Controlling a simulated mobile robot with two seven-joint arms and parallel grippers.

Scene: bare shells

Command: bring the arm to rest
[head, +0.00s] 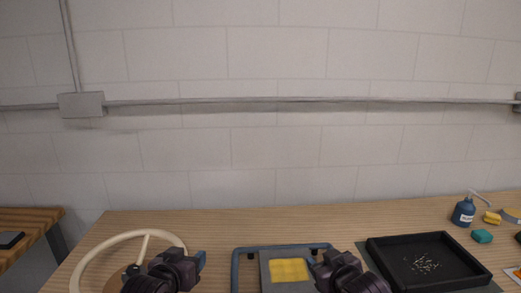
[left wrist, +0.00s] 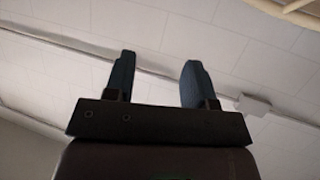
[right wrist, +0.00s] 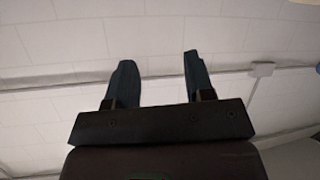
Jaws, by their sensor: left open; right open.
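My left gripper (head: 201,260) is at the bottom of the head view, in front of the cream ring-shaped wheel. In the left wrist view its two fingers (left wrist: 157,80) stand apart with nothing between them, against the wall. My right gripper (head: 322,262) is at the bottom of the head view, between the blue-framed stand and the black tray. In the right wrist view its two fingers (right wrist: 158,80) are apart and empty, with only the wall behind.
A cream wheel (head: 93,252) stands at the left of the wooden table (head: 220,225). A blue frame (head: 236,262) with a yellow panel (head: 289,270) is in the middle. A black tray (head: 384,258) holds small pale pieces. A blue bottle (head: 463,213), teal block (head: 482,236) and yellow block (head: 492,217) are at right.

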